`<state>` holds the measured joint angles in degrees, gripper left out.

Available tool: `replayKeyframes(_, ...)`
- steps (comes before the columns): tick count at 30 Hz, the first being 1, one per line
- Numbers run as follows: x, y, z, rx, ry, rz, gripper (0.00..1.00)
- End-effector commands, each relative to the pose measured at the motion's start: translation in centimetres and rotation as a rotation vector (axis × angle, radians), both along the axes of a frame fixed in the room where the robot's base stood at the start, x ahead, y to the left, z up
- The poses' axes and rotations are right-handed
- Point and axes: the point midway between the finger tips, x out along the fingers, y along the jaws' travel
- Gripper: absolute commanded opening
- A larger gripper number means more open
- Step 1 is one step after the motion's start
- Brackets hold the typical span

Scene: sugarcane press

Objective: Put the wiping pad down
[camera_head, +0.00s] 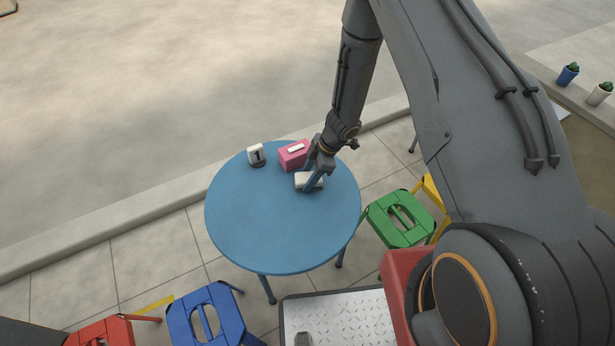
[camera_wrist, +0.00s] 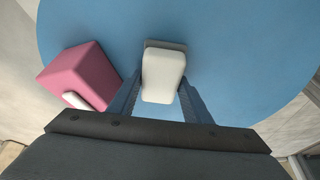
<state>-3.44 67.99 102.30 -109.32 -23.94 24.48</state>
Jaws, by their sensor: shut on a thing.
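The wiping pad (camera_head: 304,182) is a pale block with a darker edge, at the right part of the round blue table (camera_head: 265,225). My gripper (camera_head: 312,180) is shut on it, and my arm comes down from above. In the wrist view the pad (camera_wrist: 163,75) sits between the two blue fingers of my gripper (camera_wrist: 162,98), over the blue tabletop (camera_wrist: 235,50). I cannot tell whether the pad touches the table or is slightly above it.
A pink box (camera_head: 292,158) with a white piece on it stands close beside the pad. A number 1 marker (camera_head: 256,155) stands at the table's back. Green (camera_head: 399,219), blue (camera_head: 207,318) and red (camera_head: 105,333) stools surround the table. The table's left and front are clear.

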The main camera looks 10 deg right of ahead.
Motion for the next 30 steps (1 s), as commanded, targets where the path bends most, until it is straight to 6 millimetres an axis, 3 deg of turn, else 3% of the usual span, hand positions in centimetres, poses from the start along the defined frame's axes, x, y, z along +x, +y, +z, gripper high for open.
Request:
replayKeyframes(1, 0.0, 0.0, -0.1, 0.000, 0.000, 0.000, 0.50)
replayKeyframes(4, 0.0, 0.0, 0.0, 0.000, 0.000, 0.000, 0.63)
replayKeyframes(17, 0.2, -0.3, 1.0, 0.000, -0.003, -0.001, 0.63)
replayKeyframes(30, 0.1, -3.4, 8.4, 0.000, -0.004, -0.002, 0.63)
